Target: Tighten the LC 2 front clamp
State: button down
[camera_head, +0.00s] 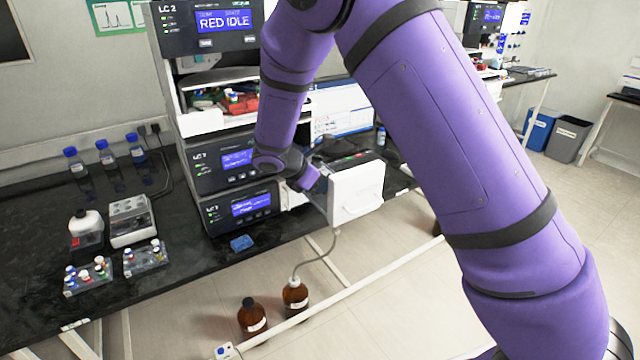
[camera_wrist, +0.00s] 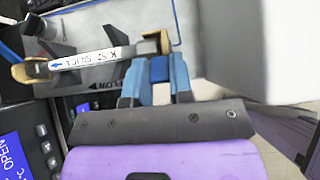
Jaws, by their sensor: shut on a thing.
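In the wrist view, my gripper (camera_wrist: 158,75) has its two blue fingers closed around a small darker blue piece (camera_wrist: 160,68), which appears to be the front clamp. It sits beside the brass end fitting (camera_wrist: 155,43) of a column. The column (camera_wrist: 90,58) is a labelled tube held in dark clips, with another brass end (camera_wrist: 30,71) at the left. In the head view, my gripper reaches into the open compartment of the LC 2 stack (camera_head: 222,172). The white door (camera_head: 357,190) stands out to the right; my wrist hides the clamp there.
The compartment's white door or wall (camera_wrist: 235,50) is close at the right of my fingers. A display (camera_wrist: 12,155) reading OPEN is at lower left. Vial racks (camera_head: 88,277) and blue-capped bottles (camera_head: 106,157) stand on the bench. Brown bottles (camera_head: 295,296) are on the floor below.

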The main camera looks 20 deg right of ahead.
jog(key=shift+d+r, duration=0.1)
jog(key=y, duration=0.1)
jog(key=d+y, duration=0.1)
jog(key=r+g+y, duration=0.1)
jog(key=y, duration=0.1)
jog(key=shift+w+d, duration=0.25)
jog(key=shift+d, duration=0.05)
jog(key=y, duration=0.1)
jog(key=d+g+y, duration=0.1)
jog(key=y, duration=0.1)
jog(key=d+y, duration=0.1)
jog(key=y, duration=0.1)
jog(key=shift+w+d+r+g, duration=0.1)
jog(key=shift+w+r+g, duration=0.05)
jog(key=shift+w+g, duration=0.15)
jog(key=y, duration=0.1)
jog(key=d+y, duration=0.1)
jog(key=g+y, duration=0.1)
jog(key=y, duration=0.1)
jog(key=shift+w+d+f, duration=0.2)
jog(key=shift+d+f, duration=0.05)
jog(key=shift+d, duration=0.1)
jog(key=shift+w+d+f+g+y, duration=0.1)
jog(key=shift+d+f+g+y, duration=0.25)
jog(key=shift+y, duration=0.7)
jog(key=shift+w+d+f+g+y, duration=0.1)
jog(key=shift+d+f+g+y, duration=0.15)
jog(key=shift+y, duration=0.8)
jog(key=shift+d, duration=0.1)
